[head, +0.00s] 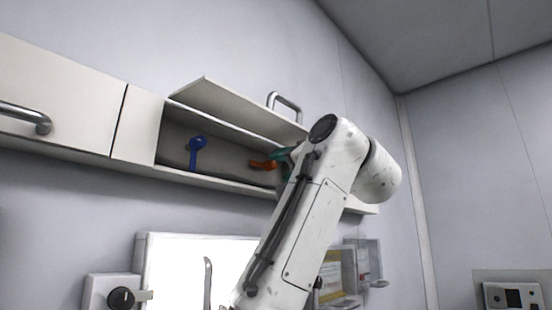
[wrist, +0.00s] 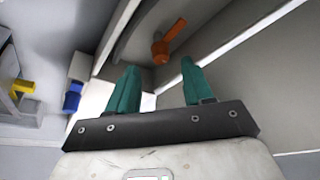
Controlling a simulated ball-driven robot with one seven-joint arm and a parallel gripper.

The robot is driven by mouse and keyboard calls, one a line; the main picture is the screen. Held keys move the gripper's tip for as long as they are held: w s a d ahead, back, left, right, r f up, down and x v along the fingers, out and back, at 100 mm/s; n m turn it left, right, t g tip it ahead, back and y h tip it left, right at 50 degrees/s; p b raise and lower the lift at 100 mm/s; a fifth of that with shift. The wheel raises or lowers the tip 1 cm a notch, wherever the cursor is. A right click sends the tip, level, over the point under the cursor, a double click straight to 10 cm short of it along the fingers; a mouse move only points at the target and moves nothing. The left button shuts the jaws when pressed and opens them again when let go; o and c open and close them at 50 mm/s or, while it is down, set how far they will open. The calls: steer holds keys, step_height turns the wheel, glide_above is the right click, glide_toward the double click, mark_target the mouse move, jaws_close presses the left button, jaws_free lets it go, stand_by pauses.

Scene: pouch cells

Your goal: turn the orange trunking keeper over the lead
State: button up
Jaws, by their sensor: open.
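The orange trunking keeper (head: 262,165) is inside the open wall trunking, on its back wall, with its arm lying roughly level in the head view. In the wrist view the orange keeper (wrist: 161,50) shows a round hub with a short arm pointing up and right. My gripper (wrist: 162,88) has two teal fingers, spread apart with nothing between them; the keeper shows beyond the gap, apart from the tips. In the head view my gripper (head: 285,160) is just right of the keeper and partly hidden by my arm. I cannot make out the lead clearly.
A blue keeper (head: 197,151) stands upright further left in the trunking (head: 232,184). The raised lid (head: 235,108) with its metal handle (head: 285,104) hangs above the opening. A lit white panel (head: 185,270) and a black knob (head: 121,298) are below.

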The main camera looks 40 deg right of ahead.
mark_target(274, 165)
steer(key=shift+p+x, duration=0.75)
steer(key=shift+x, duration=1.45)
jaws_close()
